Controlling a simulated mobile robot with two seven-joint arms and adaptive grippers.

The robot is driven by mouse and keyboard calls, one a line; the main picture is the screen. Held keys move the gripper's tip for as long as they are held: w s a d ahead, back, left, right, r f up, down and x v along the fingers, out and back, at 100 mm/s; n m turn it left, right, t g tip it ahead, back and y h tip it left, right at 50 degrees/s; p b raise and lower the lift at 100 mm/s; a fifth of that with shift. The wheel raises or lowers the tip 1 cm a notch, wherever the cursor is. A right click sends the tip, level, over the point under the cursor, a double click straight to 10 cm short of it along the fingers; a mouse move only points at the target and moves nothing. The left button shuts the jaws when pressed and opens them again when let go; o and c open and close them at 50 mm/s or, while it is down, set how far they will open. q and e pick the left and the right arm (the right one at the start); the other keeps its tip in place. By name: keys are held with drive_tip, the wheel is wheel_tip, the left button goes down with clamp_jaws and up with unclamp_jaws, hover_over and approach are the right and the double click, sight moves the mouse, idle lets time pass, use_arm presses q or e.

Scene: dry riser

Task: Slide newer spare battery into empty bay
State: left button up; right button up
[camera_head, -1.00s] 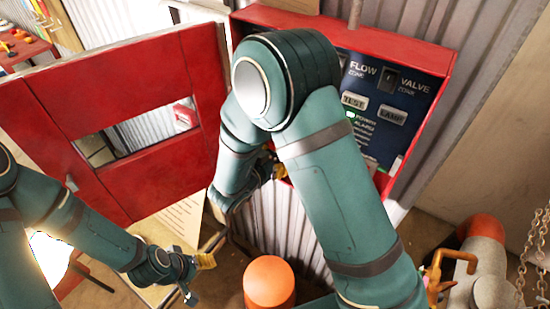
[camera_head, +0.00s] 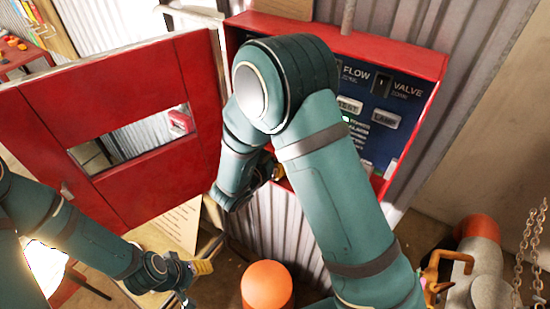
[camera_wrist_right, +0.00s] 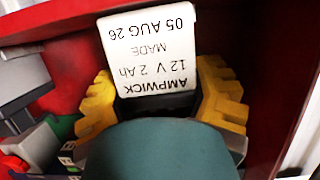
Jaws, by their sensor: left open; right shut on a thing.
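A battery (camera_wrist_right: 150,52) with a white label reading "AMPWICK 12 V 2 Ah MADE 05 AUG 26" upside down shows in the right wrist view. My right gripper (camera_wrist_right: 165,105) is shut on it, with yellow fingers on both sides. The battery is inside or at the mouth of the red cabinet (camera_head: 400,52); I cannot tell how deep. In the head view, my right arm hides the battery and the cabinet's lower left. The empty bay cannot be made out. My left gripper (camera_head: 196,281) is open and empty, low in front of the cabinet, with yellow fingertips.
The red cabinet door (camera_head: 125,165) stands open at the left. A blue panel (camera_head: 405,100) with switches and labels fills the cabinet's right. An orange-topped post (camera_head: 267,286) stands below. Pipes (camera_head: 480,250) and chains (camera_head: 530,240) are at the lower right.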

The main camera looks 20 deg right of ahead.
drive_tip(key=shift+w+d, duration=0.15)
drive_tip(key=o, duration=1.4)
drive_tip(key=v, duration=1.2)
drive_tip(key=shift+r, duration=0.1)
